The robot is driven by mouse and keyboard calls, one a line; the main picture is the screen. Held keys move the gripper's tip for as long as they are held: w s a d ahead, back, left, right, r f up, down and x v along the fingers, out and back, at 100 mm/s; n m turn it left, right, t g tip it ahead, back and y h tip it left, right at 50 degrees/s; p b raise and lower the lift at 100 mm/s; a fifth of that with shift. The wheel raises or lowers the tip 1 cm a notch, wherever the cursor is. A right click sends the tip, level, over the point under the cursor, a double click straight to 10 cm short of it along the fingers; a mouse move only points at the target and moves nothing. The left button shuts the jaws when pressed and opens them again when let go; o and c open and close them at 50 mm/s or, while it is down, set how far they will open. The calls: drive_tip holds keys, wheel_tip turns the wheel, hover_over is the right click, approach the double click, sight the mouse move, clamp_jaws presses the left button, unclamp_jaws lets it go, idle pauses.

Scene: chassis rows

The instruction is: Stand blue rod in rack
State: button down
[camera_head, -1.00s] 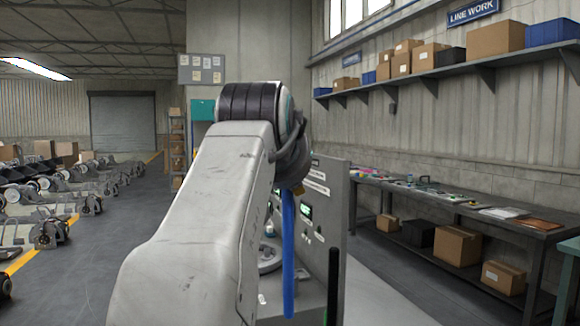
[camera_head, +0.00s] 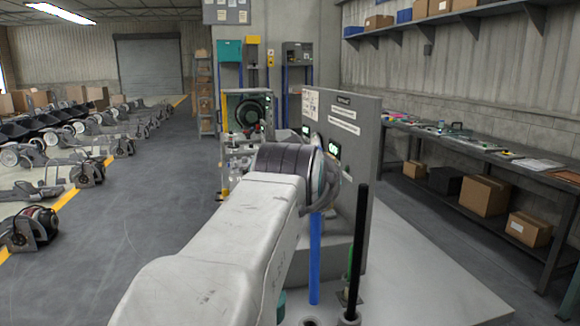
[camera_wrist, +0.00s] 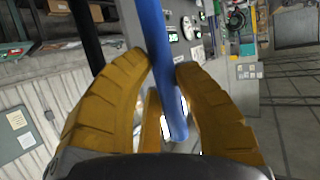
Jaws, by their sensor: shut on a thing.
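The blue rod (camera_head: 314,262) hangs upright below my arm's end in the head view. In the wrist view, the blue rod (camera_wrist: 157,50) passes between the yellow fingers of my gripper (camera_wrist: 163,72), which is shut on it. My gripper is hidden behind my arm in the head view. A black rod (camera_head: 357,240) stands upright just right of the blue rod, on a low base at the bottom edge.
A grey panel cabinet (camera_head: 345,130) with displays stands just behind the rods. A long workbench (camera_head: 480,150) with boxes beneath it runs along the right wall. Rows of chassis (camera_head: 70,160) fill the left. The floor between is clear.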

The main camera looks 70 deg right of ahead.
drive_tip(key=shift+f+b, duration=0.6)
drive_tip(key=shift+f, duration=1.35)
drive_tip(key=c, duration=1.1)
unclamp_jaws()
drive_tip(key=shift+o, duration=0.8)
drive_tip(key=shift+f, duration=0.2)
drive_tip(key=shift+a, duration=0.1)
drive_tip(key=v, duration=1.2)
drive_tip(key=shift+r, duration=0.15)
